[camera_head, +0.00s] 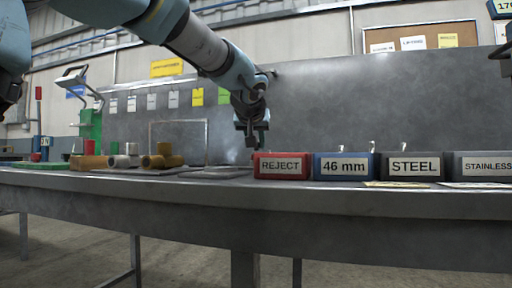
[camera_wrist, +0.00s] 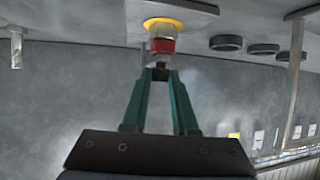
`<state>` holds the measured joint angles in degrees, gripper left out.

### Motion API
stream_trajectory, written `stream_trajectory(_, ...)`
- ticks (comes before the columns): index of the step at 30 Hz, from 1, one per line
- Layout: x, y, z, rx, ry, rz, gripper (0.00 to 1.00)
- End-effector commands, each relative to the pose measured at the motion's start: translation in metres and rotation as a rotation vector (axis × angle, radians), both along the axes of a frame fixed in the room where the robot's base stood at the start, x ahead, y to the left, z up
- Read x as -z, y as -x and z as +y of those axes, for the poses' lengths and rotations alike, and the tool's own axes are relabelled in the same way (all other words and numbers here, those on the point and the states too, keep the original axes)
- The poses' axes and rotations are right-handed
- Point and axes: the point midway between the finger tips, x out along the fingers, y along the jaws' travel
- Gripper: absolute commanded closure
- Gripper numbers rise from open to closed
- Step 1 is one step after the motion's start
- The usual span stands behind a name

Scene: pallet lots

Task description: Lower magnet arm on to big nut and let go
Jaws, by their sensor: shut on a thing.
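My gripper (camera_head: 252,141) points down just behind the red REJECT bin in the head view. In the wrist view its two green fingers (camera_wrist: 160,74) converge and are shut on a small dark piece. A red block (camera_wrist: 162,46) sits just beyond the fingertips, in line with that piece. A pale cylindrical part and a yellow ring (camera_wrist: 163,22) lie beyond the red block, against the grey surface. I cannot tell whether these parts touch. I cannot clearly identify the magnet arm or the big nut.
Dark rings (camera_wrist: 226,43) and a metal post (camera_wrist: 295,75) stand beside the held piece in the wrist view. The REJECT bin (camera_head: 282,166), 46 mm bin (camera_head: 344,167) and STEEL bin (camera_head: 414,167) line the bench's right. Brass cylinders (camera_head: 162,160) lie left.

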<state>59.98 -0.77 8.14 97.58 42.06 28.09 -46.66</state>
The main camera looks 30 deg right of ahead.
Motion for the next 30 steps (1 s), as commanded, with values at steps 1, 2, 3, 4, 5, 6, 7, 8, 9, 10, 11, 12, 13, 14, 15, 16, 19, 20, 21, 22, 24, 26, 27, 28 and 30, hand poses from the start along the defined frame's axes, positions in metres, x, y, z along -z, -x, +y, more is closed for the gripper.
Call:
stream_trajectory(1, 0.0054, 0.0002, 0.0005, -0.002, -0.007, 0.006, 1.00)
stream_trajectory(2, 0.0055, 0.0002, 0.0005, -0.002, -0.007, 0.006, 1.00)
stream_trajectory(3, 0.0054, 0.0002, 0.0006, -0.002, -0.007, 0.006, 1.00)
stream_trajectory(4, 0.0054, 0.0003, 0.0006, -0.002, -0.008, 0.007, 1.00)
stream_trajectory(5, 0.0054, 0.0002, 0.0006, -0.002, -0.008, 0.007, 1.00)
stream_trajectory(6, 0.0054, 0.0002, 0.0006, -0.003, -0.008, 0.007, 1.00)
stream_trajectory(7, 0.0054, 0.0002, 0.0006, -0.003, -0.008, 0.007, 1.00)
stream_trajectory(8, 0.0056, 0.0002, 0.0006, -0.003, -0.009, 0.007, 1.00)
stream_trajectory(9, 0.0056, 0.0002, 0.0006, -0.003, -0.009, 0.007, 1.00)
stream_trajectory(10, 0.0057, 0.0001, 0.0006, -0.003, -0.009, 0.007, 1.00)
stream_trajectory(11, 0.0058, 0.0001, 0.0007, -0.003, -0.009, 0.007, 1.00)
stream_trajectory(12, 0.0058, 0.0001, 0.0007, -0.002, -0.010, 0.007, 1.00)
stream_trajectory(13, 0.0059, 0.0001, 0.0007, -0.002, -0.010, 0.007, 1.00)
stream_trajectory(14, 0.0059, 0.0001, 0.0007, -0.002, -0.010, 0.007, 0.72)
stream_trajectory(15, 0.0060, 0.0000, 0.0006, -0.003, -0.009, 0.007, 0.68)
stream_trajectory(16, 0.0058, -0.0001, 0.0007, -0.003, -0.009, 0.007, 0.65)
stream_trajectory(19, 0.0047, -0.0001, 0.0006, -0.002, -0.007, 0.006, 0.53)
stream_trajectory(20, 0.0044, -0.0001, 0.0005, -0.002, -0.006, 0.006, 0.50)
stream_trajectory(21, 0.0040, 0.0000, 0.0005, -0.002, -0.006, 0.005, 0.45)
stream_trajectory(22, 0.0038, -0.0001, 0.0005, -0.002, -0.006, 0.005, 0.43)
stream_trajectory(24, 0.0034, -0.0001, 0.0005, -0.001, -0.005, 0.004, 0.43)
stream_trajectory(26, 0.0032, -0.0001, 0.0005, -0.001, -0.005, 0.004, 0.43)
stream_trajectory(27, 0.0029, -0.0001, 0.0005, -0.001, -0.004, 0.003, 0.43)
stream_trajectory(28, 0.0028, -0.0001, 0.0005, -0.001, -0.004, 0.003, 0.43)
stream_trajectory(30, 0.0016, 0.0010, 0.0010, -0.001, -0.004, 0.002, 0.43)
